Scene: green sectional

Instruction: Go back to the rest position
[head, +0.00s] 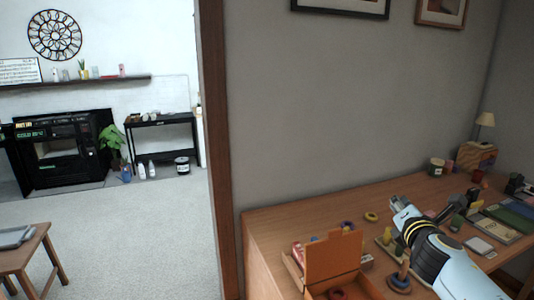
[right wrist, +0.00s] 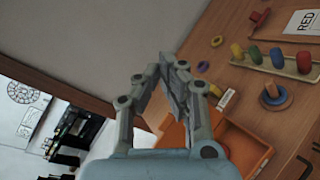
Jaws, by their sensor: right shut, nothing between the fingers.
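My right gripper (head: 396,203) shows in the head view at the end of my pale blue arm, raised over the wooden desk (head: 262,225). In the right wrist view its fingers (right wrist: 174,70) are together with nothing between them. The gripper is apart from the objects on the desk. My left gripper is in neither view.
An open orange box (head: 334,254) stands at the desk's front; it also shows in the right wrist view (right wrist: 240,148). Colored rings and a peg tray (right wrist: 290,66) lie nearby. A doorway opens at left.

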